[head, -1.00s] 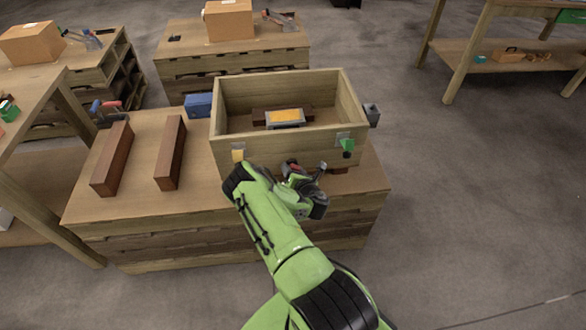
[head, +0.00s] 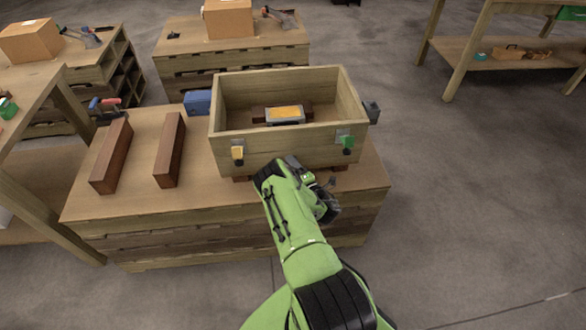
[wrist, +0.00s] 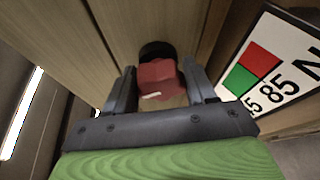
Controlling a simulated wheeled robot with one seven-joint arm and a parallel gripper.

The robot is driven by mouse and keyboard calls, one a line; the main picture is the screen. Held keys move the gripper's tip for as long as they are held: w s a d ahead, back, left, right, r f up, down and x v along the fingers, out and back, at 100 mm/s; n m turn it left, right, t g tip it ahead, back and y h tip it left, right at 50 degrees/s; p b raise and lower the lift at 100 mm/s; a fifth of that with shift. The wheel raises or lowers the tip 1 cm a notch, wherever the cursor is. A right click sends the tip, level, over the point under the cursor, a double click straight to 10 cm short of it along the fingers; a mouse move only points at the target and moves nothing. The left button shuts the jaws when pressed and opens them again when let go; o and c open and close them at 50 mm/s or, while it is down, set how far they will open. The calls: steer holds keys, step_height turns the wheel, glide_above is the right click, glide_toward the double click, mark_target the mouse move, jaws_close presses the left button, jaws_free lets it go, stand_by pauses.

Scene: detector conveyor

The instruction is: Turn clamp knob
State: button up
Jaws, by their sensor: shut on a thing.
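A red knob (wrist: 158,76) on a dark round base sits against a wooden surface in the wrist view. My gripper (wrist: 161,88) has one finger on each side of it and is shut on it. In the head view my gripper (head: 326,192) is low at the front of the open wooden box (head: 222,137), and my wrist hides the red knob. A yellow knob (head: 238,153) is on the box's front left, and a green knob (head: 347,142) is on its front right.
The box stands on a wooden bench (head: 120,205) with two dark brown blocks (head: 170,150) to its left and a blue box (head: 198,102) behind. A grey device with a yellow top (head: 285,114) lies inside. A marked label (wrist: 270,70) is close right of my gripper.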

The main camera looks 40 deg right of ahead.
steer(key=shift+m+t, duration=0.3)
steer(key=shift+m, duration=0.5)
steer(key=o, duration=0.9)
steer(key=shift+o, duration=0.2)
